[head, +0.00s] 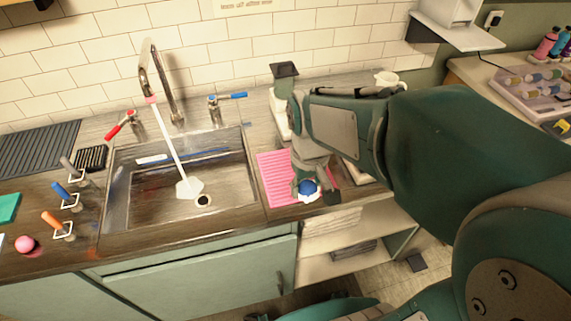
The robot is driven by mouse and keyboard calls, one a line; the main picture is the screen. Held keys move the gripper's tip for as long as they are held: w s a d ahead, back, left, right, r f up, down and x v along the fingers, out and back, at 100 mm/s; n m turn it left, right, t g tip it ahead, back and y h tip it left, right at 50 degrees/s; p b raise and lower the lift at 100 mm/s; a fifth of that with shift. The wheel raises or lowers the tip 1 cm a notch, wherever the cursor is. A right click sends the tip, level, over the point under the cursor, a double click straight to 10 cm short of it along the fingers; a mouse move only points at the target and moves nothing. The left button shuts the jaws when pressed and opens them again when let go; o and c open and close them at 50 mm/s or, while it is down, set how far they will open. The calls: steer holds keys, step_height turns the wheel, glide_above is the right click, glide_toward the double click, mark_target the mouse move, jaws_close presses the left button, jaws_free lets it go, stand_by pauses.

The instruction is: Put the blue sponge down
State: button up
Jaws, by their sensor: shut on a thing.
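My gripper (306,196) is at the counter's front edge, right of the sink, and points down. It is shut on the blue sponge (307,186), which shows as a small rounded blue patch between its fingers. The fingers hide much of the sponge. I cannot tell whether the sponge touches the surface below it. A pink ribbed mat (272,178) lies just left of my gripper, and my arm covers its right side.
The sink (150,205) has a running tap (158,75) with a red handle (122,125) and a blue handle (232,96). Tools in holders and a pink ball (25,244) stand at the left. A dark drying mat (38,148) lies at the back left. Shelves (345,235) are below.

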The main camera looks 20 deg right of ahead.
steer(key=w+f, duration=0.4)
steer(key=w, duration=0.4)
glide_above(289, 179)
step_height(289, 179, down, 6)
steer(key=shift+r, duration=0.1)
step_height(289, 179, down, 3)
steer(key=shift+f, duration=0.15)
steer(key=shift+s+f, duration=0.1)
steer(key=shift+f, duration=0.2)
steer(key=shift+s+f, duration=0.15)
steer(key=shift+f, duration=0.1)
jaws_close()
steer(key=o, duration=1.2)
jaws_free()
steer(key=shift+a+f, duration=0.1)
steer(key=shift+w, duration=0.25)
